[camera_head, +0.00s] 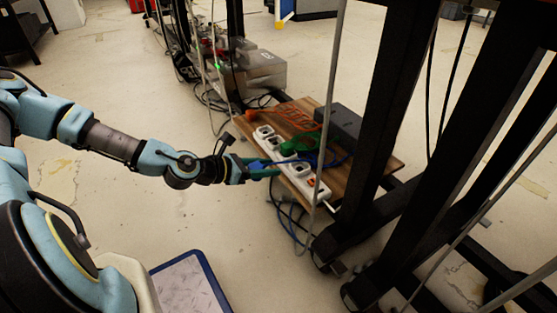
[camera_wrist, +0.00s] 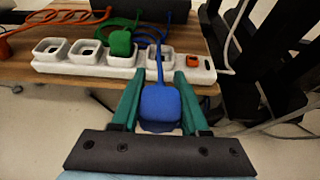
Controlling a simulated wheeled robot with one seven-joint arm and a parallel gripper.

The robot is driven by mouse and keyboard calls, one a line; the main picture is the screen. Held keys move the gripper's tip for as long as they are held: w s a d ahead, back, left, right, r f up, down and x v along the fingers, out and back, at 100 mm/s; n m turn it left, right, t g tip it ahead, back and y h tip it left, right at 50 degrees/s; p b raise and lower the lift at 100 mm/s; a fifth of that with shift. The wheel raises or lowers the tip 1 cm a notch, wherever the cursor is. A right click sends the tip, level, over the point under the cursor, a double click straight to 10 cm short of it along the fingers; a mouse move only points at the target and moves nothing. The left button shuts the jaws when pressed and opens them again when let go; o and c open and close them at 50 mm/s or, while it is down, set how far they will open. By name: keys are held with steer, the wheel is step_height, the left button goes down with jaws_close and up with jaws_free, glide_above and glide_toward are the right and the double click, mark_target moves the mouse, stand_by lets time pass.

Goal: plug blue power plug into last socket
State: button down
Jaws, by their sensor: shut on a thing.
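My gripper (camera_wrist: 159,103) is shut on the blue power plug (camera_wrist: 160,104), with a green finger on each side of it. The blue cord runs from the plug up over the strip. The white power strip (camera_wrist: 198,74) lies along the near edge of the wooden board. The plug is just in front of the last socket (camera_wrist: 160,57), the rightmost one, next to the orange switch. A green plug (camera_wrist: 120,43) sits at the third socket. In the head view my gripper (camera_head: 262,170) reaches the strip (camera_head: 310,184) from the left. Contact between plug and socket cannot be told.
The wooden board (camera_head: 366,176) also carries a dark adapter box (camera_head: 338,124), an orange plug (camera_head: 251,115) and tangled orange and green cords. Black frame legs (camera_head: 395,85) stand at the right. Loose cables hang below the board. The floor left of it is mostly clear.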

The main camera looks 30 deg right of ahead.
mark_target(253, 167)
steer(key=a+p, duration=0.1)
steer(key=a, duration=0.2)
steer(key=shift+a+r, duration=0.15)
steer(key=shift+a, duration=0.1)
steer(key=shift+a+r+p, duration=0.25)
steer(key=shift+r+p, duration=0.3)
steer(key=shift+p, duration=0.25)
step_height(253, 167, up, 3)
steer(key=p, duration=0.3)
steer(key=shift+p, duration=0.35)
steer(key=shift+f, duration=0.1)
steer(key=shift+w, duration=0.1)
steer(key=w+d+b, duration=0.2)
steer(key=w+d, duration=0.6)
steer(key=shift+w+d, duration=0.15)
steer(key=shift+w, duration=0.2)
